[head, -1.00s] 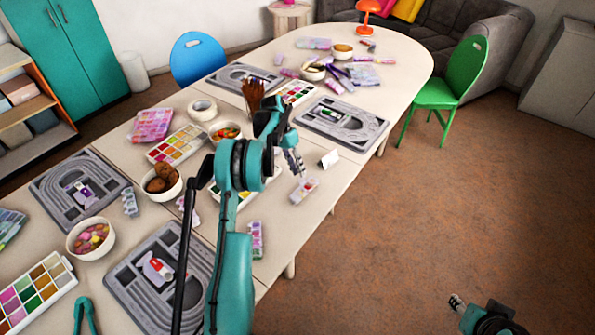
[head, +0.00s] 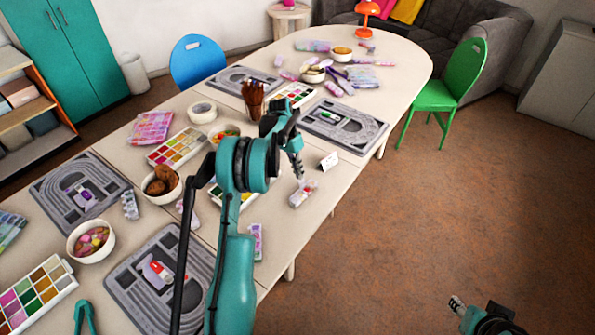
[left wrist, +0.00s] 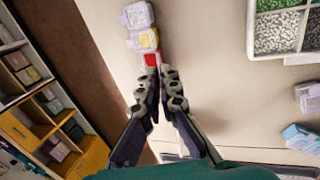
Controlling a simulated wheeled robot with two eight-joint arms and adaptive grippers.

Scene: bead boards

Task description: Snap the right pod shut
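A small strip of bead pods (head: 302,193) lies on the table near its right edge. In the left wrist view the strip shows a clear whitish pod (left wrist: 137,15), a yellow pod (left wrist: 146,40) and a red pod (left wrist: 152,60) in a row. My left gripper (head: 298,177) reaches down to the strip. In the left wrist view its fingertips (left wrist: 162,74) are close together at the red pod's near end, with nothing seen between them. I cannot tell whether they touch it, or how its lid stands. My right gripper (head: 457,304) is off the table at lower right, its fingers unclear.
A grey bead board (head: 345,122) lies farther back, and a brush cup (head: 253,98) stands behind my left arm. Another pod strip (head: 255,241) lies nearer. The floor to the right is clear.

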